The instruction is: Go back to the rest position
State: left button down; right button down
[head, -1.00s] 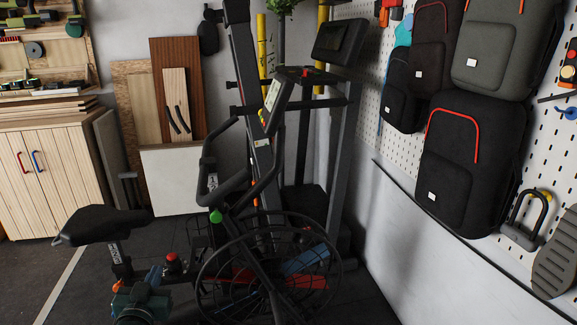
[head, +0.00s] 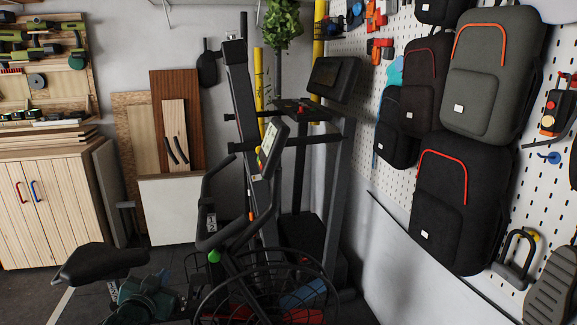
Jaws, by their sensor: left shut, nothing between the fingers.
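I cannot make out either of my grippers or arms in the head view. The task names no object. A dark exercise bike (head: 236,205) with a black seat (head: 98,262) and a large wire-cage wheel (head: 268,290) fills the lower middle. The view cuts off its lower part.
A pegboard wall with several backpacks (head: 490,85) is on the right, above a white lower wall (head: 400,290). A wooden cabinet (head: 50,205) stands at the left. Boards (head: 170,215) lean on the back wall. A teal machine (head: 145,297) sits below the seat. Dark floor shows at the lower left.

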pick_arm(q)
jog(key=s+d+f+g+h, duration=0.2)
jog(key=s+d+f, duration=0.6)
jog(key=s+f, duration=0.45)
jog(key=s+d+f+g, duration=0.1)
jog(key=s+d, duration=0.2)
jog(key=s, duration=0.7)
jog(key=s+d+f+g+h, duration=0.1)
jog(key=s+d, duration=0.3)
jog(key=s, duration=0.6)
jog(key=shift+s+d+f+n+g+h, duration=0.25)
jog(key=shift+f+n+g+h, duration=0.05)
jog(key=shift+f+g, duration=0.25)
